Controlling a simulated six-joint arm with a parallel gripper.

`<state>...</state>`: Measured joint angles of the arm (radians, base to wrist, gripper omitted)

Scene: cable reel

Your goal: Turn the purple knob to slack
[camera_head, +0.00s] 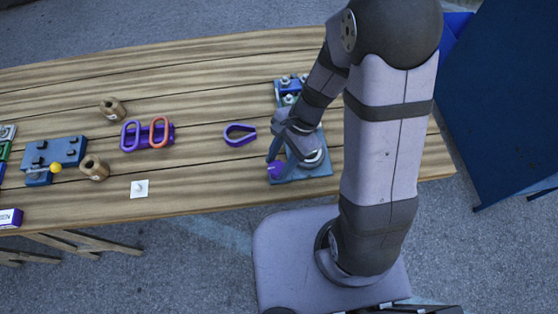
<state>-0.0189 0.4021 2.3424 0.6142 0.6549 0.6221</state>
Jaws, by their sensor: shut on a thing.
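The purple knob (276,170) sits at the left side of a blue-grey plate (315,172) near the right end of the wooden table. My gripper (277,158) reaches down over the knob from above and is shut on it. The fingers and wrist hide part of the knob and much of the plate. Any slack mark or scale around the knob is too small or hidden to read.
A blue and green fixture (288,88) stands behind my gripper. A purple loop (240,134) lies to its left. Farther left are purple and orange loops (159,132), wooden spools (113,109), a white card (139,189) and a blue block with a yellow-knobbed lever (56,168).

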